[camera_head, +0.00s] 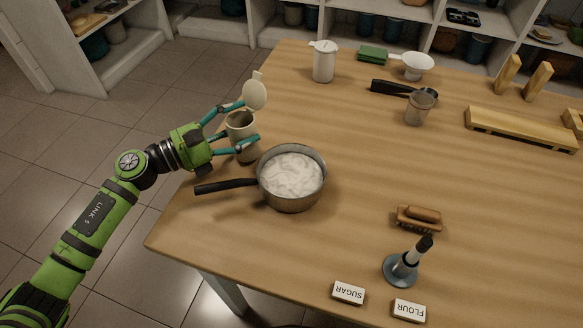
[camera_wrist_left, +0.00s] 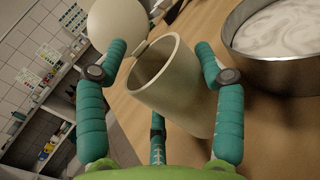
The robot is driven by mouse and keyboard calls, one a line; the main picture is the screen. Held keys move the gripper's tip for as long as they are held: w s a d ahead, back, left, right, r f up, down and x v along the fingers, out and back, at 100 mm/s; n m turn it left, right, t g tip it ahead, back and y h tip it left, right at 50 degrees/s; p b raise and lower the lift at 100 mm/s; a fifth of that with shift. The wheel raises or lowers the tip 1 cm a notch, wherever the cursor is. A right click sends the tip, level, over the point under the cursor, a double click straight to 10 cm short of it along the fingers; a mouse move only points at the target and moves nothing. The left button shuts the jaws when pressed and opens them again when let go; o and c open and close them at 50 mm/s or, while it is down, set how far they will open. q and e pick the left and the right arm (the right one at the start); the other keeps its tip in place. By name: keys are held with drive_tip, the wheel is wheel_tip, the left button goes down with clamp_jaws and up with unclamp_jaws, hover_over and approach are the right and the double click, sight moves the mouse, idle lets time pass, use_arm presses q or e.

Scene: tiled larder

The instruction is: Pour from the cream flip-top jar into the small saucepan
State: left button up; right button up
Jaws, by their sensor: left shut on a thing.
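The cream flip-top jar (camera_head: 241,138) has its round lid (camera_head: 255,94) swung open. My left gripper (camera_head: 232,127) is shut on its body, at the left side of the table. In the left wrist view the jar (camera_wrist_left: 175,85) stands between the teal fingers, slightly tilted in the picture, and its inner wall shows but its bottom does not. The small saucepan (camera_head: 318,184) sits on the table just right of the jar, with white swirled contents and a black handle pointing left. Its rim also shows in the left wrist view (camera_wrist_left: 243,62). My right gripper is not in view.
A white lidded canister (camera_head: 323,64), a green sponge (camera_head: 373,54) and a white funnel or bowl (camera_head: 414,66) stand at the back. A cup (camera_head: 419,107), wooden rack (camera_head: 520,129), brush (camera_head: 419,217), and SUGAR (camera_head: 348,292) and FLOUR (camera_head: 409,310) blocks lie right and front.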

sight(248, 106)
use_arm(q)
drive_tip(key=shift+w+a+r, duration=0.15)
drive_tip(key=shift+r, duration=0.1)
drive_tip(key=shift+w+a+r, duration=0.55)
drive_tip(key=shift+a+r, duration=0.15)
drive_tip(key=shift+r, duration=0.15)
drive_tip(key=w+a+r, duration=0.1)
drive_tip(key=a+r, duration=0.1)
drive_tip(key=r, duration=0.1)
drive_tip(key=shift+w+a+b, duration=0.1)
drive_tip(key=shift+w+b, duration=0.2)
drive_tip(key=shift+w, duration=0.1)
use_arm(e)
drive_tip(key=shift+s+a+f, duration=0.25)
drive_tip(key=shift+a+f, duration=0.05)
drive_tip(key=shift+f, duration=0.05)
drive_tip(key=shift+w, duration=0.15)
